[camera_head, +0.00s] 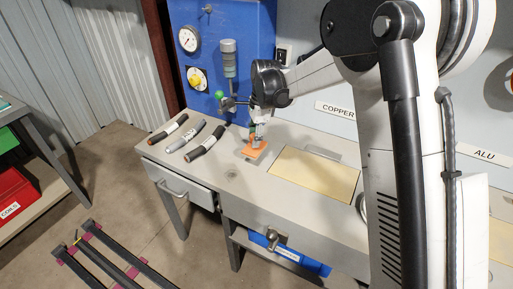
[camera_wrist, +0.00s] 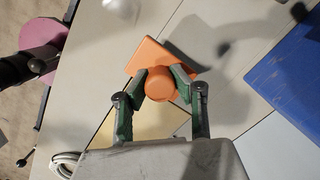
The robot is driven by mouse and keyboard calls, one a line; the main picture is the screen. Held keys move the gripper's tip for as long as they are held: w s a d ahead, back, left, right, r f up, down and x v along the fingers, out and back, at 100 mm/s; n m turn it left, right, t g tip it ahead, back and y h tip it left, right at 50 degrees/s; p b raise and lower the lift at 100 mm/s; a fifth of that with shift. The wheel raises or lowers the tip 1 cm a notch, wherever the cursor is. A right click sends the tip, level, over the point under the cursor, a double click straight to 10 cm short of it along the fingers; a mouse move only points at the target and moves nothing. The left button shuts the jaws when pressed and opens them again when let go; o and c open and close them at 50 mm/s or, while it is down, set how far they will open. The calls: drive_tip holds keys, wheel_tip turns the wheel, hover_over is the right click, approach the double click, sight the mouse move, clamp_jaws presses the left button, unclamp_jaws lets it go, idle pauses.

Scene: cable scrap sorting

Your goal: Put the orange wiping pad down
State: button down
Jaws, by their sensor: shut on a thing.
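The orange wiping pad (camera_head: 252,151) is at the left part of the grey workbench, just left of the tan panel. In the wrist view the pad (camera_wrist: 152,54) is a flat orange square with a round orange knob (camera_wrist: 160,87) on top. My gripper (camera_wrist: 160,84) is shut on the knob, one dark green finger on each side. In the head view my gripper (camera_head: 257,137) points down onto the pad. I cannot tell whether the pad touches the bench top or hangs just above it; a dark shadow lies beside it.
The tan panel (camera_head: 315,178) is to the right. A blue board (camera_head: 225,60) with gauge and valve stands behind. A drawer (camera_head: 185,190) is at the front left. Bare bench lies in front of the pad.

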drive_tip(key=shift+w+d+f, duration=0.4)
drive_tip(key=shift+f, duration=1.95)
drive_tip(key=shift+f, duration=0.1)
drive_tip(key=shift+f, duration=0.1)
drive_tip(key=c, duration=1.5)
unclamp_jaws()
